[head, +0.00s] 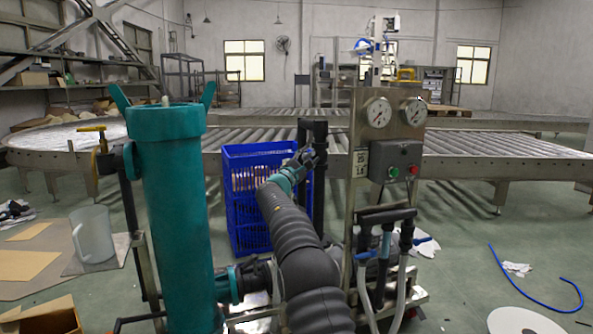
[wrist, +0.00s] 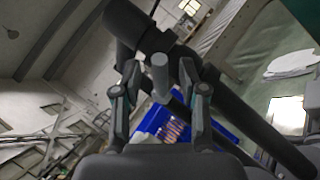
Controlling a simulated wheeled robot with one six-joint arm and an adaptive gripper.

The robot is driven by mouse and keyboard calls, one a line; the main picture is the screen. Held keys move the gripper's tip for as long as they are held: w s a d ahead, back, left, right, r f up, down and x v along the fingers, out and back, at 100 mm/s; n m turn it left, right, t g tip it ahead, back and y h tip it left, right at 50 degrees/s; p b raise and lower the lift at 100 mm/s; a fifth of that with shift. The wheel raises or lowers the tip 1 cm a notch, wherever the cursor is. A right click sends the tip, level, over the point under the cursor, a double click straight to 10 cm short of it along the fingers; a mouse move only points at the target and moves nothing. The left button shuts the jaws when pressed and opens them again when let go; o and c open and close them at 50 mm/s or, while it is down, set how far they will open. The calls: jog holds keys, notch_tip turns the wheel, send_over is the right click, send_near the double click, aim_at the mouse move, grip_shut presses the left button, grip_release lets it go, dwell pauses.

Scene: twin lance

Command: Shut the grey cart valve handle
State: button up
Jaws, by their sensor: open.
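The grey valve handle (wrist: 159,75) shows in the wrist view as a short, round-ended grey bar. It stands in front of thick black piping (wrist: 135,25). My gripper (wrist: 158,88) is open, with one finger on each side of the handle and visible gaps between. In the head view my gripper (head: 304,160) is beside the upright black pipe (head: 319,190) on the left of the cart (head: 352,215). I cannot make out the handle in the head view, where my gripper and the pipe overlap.
A blue crate (head: 243,205) stands behind my arm. The cart's panel has two gauges (head: 378,112) and a button box (head: 395,160). A teal cylinder (head: 178,220) with a yellow-handled valve (head: 92,128) stands at left. A blue hose (head: 530,290) lies on the right floor.

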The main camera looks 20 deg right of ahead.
jog(key=v, duration=1)
jog(key=shift+s+a, duration=0.2)
jog(key=shift+f, duration=0.1)
